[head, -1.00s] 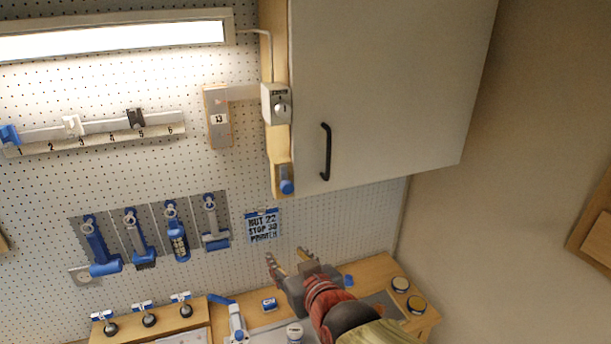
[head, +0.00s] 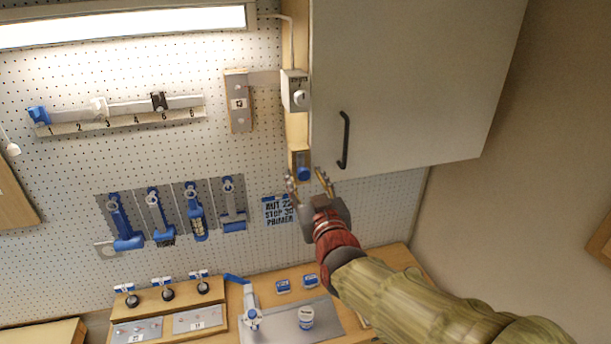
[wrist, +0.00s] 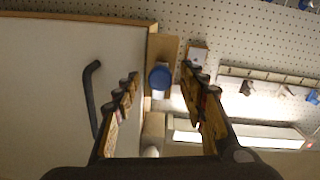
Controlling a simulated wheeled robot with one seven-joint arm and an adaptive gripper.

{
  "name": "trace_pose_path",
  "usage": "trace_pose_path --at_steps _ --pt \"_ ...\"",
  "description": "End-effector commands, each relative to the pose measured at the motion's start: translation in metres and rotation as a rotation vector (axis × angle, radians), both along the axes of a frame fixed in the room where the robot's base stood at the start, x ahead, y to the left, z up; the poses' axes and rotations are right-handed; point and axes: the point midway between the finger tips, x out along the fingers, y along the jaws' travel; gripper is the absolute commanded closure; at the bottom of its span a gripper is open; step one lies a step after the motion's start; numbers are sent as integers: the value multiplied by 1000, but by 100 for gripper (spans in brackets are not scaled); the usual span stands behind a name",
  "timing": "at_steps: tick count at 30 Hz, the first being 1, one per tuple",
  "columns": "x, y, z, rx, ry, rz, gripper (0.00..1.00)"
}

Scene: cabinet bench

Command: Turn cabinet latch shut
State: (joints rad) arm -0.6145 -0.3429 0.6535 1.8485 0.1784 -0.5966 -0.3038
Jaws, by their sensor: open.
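The cabinet (head: 415,85) hangs on the wall with its white door closed against the frame, as far as I can see. A blue latch knob (head: 304,173) sits on the wooden strip at the door's lower left. In the wrist view the blue knob (wrist: 160,78) shows as a round face between my fingers. My gripper (head: 307,176) is open and empty just below and in front of the knob, its fingertips on either side of it in the picture. Whether they touch it I cannot tell. In the wrist view my gripper (wrist: 160,82) has its fingers spread wide.
A black door handle (head: 345,140) is right of the knob. A grey switch box (head: 295,90) with a round dial is above it. Blue tools (head: 200,212) hang on the pegboard to the left. The bench (head: 265,310) below holds small containers.

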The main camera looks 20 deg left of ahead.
Motion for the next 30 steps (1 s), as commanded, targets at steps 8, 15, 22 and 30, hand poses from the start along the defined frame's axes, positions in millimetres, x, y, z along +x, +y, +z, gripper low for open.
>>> trace_pose_path --at_steps 8,15,22,30 --pt "7 4 0 0 0 0 58" --pt "6 4 -1 0 1 0 64" --pt "6 3 0 0 1 0 77" --pt "6 4 -1 0 1 0 92"
